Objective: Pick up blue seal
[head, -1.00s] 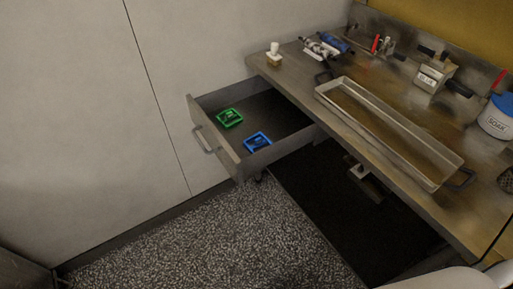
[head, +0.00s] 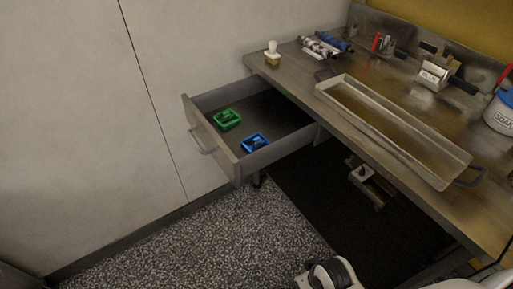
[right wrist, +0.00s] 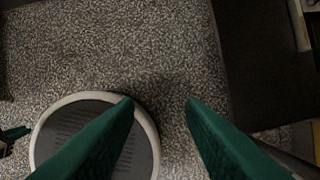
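An open drawer (head: 216,150) under the left end of the metal worktop holds two small trays. The blue tray (head: 256,143) lies near the drawer's front right and has a small dark item in it; I cannot make out whether that is the blue seal. The green tray (head: 227,119) lies farther left, also with a dark item inside. In the right wrist view my right gripper (right wrist: 159,101) has its two green fingers apart with nothing between them, above the speckled floor. My left gripper is not clearly in view.
The worktop (head: 290,80) carries a long shallow metal pan (head: 458,160), a white-topped stamp-like item (head: 272,52), blue-and-grey tools (head: 325,44) and a SOAK tub (head: 500,115). A pale object (head: 365,178) shows below the worktop. Open floor (head: 190,245) lies before the drawer.

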